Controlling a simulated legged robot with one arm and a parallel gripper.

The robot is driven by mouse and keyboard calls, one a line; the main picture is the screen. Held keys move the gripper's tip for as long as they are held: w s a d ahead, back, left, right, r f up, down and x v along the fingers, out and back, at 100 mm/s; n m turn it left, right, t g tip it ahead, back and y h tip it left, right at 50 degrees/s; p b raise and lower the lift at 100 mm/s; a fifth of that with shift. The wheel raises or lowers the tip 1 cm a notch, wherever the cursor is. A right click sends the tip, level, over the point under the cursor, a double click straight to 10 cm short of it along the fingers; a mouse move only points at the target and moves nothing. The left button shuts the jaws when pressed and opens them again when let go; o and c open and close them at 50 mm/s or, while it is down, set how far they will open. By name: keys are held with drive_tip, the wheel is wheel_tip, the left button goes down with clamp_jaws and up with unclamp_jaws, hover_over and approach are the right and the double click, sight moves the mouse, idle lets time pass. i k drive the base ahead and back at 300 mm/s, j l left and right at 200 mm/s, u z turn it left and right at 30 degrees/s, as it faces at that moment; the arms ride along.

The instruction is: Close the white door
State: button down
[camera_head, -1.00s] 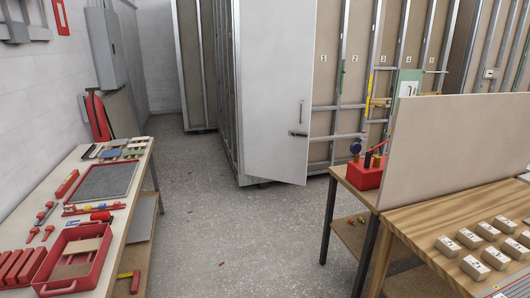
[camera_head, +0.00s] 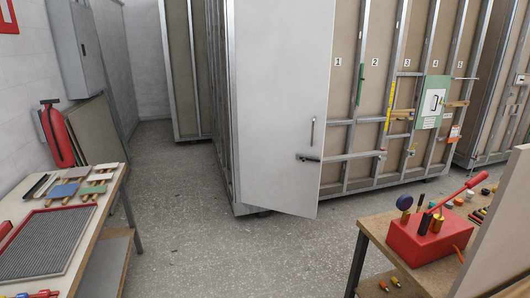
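The white door (camera_head: 278,105) stands ajar in the middle of the body camera view, at the left end of a metal-framed pod (camera_head: 375,70). It is swung out from the pod, and its lower right corner hangs over the floor. A vertical bar handle (camera_head: 312,132) and a dark lever (camera_head: 309,157) sit near its right edge. I cannot see the doorway behind it. My gripper is not in view.
A table with a ribbed mat (camera_head: 45,245) stands at the left. A workbench (camera_head: 375,232) with a red tool holder (camera_head: 428,240) stands at the right. Between them the grey floor (camera_head: 235,262) is clear up to the door. A red extinguisher (camera_head: 57,135) is by the left wall.

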sight(283, 49)
drive_tip(key=i, duration=1.8)
drive_tip(key=i+u, duration=0.1)
drive_tip(key=i, duration=0.5)
drive_tip(key=i+l+u, duration=0.1)
drive_tip(key=i, duration=0.55)
drive_tip(key=i+l+u, duration=0.15)
drive_tip(key=i, duration=0.45)
